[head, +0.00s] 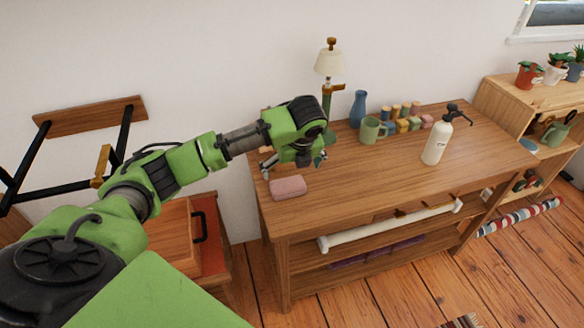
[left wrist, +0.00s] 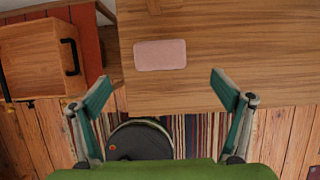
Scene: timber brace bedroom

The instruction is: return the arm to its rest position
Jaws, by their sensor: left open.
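My left arm, green and black, reaches in from the left in the head view. Its left gripper (head: 293,166) is over the left end of the wooden table (head: 375,186). The gripper is open, and in the left wrist view its two teal fingers (left wrist: 161,92) stand wide apart with nothing between them. A pink block (head: 288,188) lies flat on the table near its front left corner. The block also shows in the left wrist view (left wrist: 160,55), ahead of the fingers and apart from them. My right gripper is in neither view.
A lamp (head: 329,65), blue vase (head: 358,109), green mug (head: 371,131), several small coloured blocks and a white pump bottle (head: 437,141) stand on the table. A wooden case (head: 180,236) with a black handle is left of the table. The table's front middle is clear.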

